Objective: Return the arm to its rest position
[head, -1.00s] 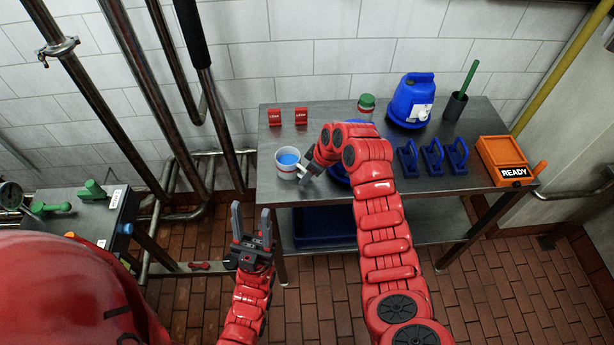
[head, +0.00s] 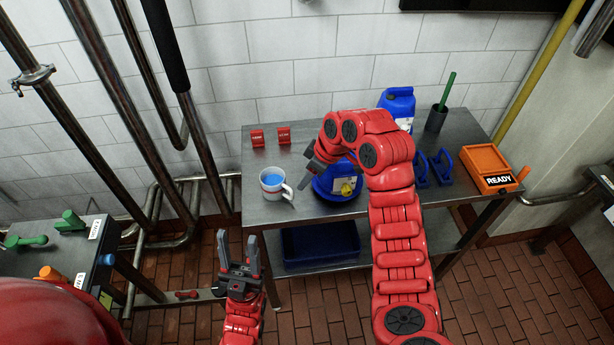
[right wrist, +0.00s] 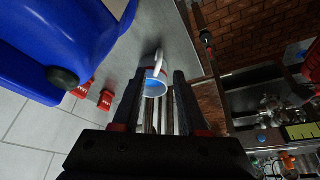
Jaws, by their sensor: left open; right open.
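My right gripper (head: 312,166) is open and empty. It hangs above the steel table (head: 262,212), right of a white mug (head: 271,193) with blue contents, and is apart from it. The mug stands upright, its handle towards the right. In the right wrist view the mug (right wrist: 155,88) shows beyond and between the open fingers (right wrist: 155,95). The right arm bends over the table and hides part of its top. My left gripper (head: 238,262) is open and empty, pointing up in front of the table's left end.
Another blue jug (head: 398,103) stands behind the arm. Two red blocks (head: 271,137), blue handles (head: 441,166) and an orange READY box (head: 487,165) are on the table. Pipes (head: 135,105) stand at left.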

